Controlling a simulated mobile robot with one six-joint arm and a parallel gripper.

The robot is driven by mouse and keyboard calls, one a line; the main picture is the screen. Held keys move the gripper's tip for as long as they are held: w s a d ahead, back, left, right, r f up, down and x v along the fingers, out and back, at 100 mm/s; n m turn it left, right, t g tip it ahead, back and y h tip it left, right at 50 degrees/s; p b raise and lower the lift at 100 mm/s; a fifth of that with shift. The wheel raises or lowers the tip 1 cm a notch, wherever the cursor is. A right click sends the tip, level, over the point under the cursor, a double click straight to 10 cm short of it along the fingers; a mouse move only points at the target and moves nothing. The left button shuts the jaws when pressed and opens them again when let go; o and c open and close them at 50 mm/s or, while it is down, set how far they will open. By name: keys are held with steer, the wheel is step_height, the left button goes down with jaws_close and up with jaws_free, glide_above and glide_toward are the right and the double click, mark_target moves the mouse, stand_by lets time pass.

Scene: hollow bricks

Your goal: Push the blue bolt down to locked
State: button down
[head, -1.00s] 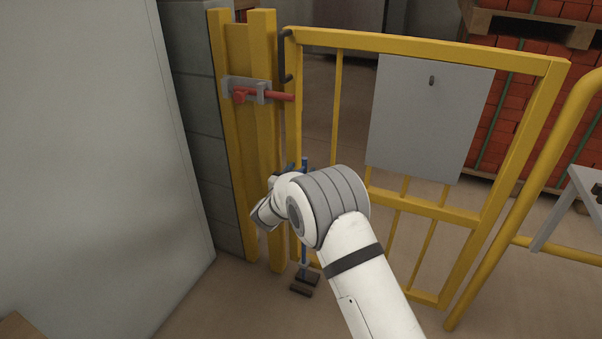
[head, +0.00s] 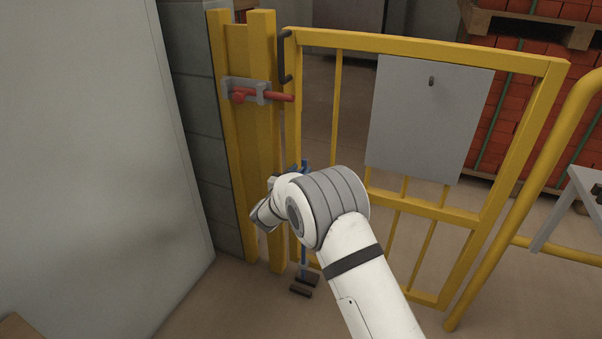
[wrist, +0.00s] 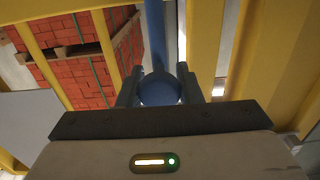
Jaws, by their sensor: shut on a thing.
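The blue bolt (head: 304,168) is an upright rod on the left side of the yellow gate (head: 425,42). Its lower end (head: 303,268) shows below my arm, close above a dark floor piece (head: 306,279). In the wrist view the blue rod (wrist: 154,35) runs upward, and its round blue knob (wrist: 160,90) sits between my fingers. My gripper (wrist: 161,92) is shut on that knob. In the head view my arm hides most of the gripper and the middle of the bolt.
A red bolt (head: 275,97) in a grey bracket sits higher on the yellow post (head: 262,150). A grey panel (head: 428,115) hangs on the gate. A pale wall or cabinet (head: 90,150) stands close on the left. Red bricks on pallets (head: 520,110) are behind the gate.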

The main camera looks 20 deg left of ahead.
step_height(320, 180, down, 6)
steer(key=b, duration=0.9)
steer(key=shift+r+b, duration=0.15)
steer(key=shift+b, duration=0.25)
steer(key=c, duration=1.2)
jaws_free()
steer(key=shift+o, duration=0.8)
steer(key=s+p, duration=0.2)
steer(key=s, duration=0.5)
steer(key=shift+s+a, duration=0.25)
steer(key=shift+s, duration=0.15)
steer(key=shift+r, duration=0.1)
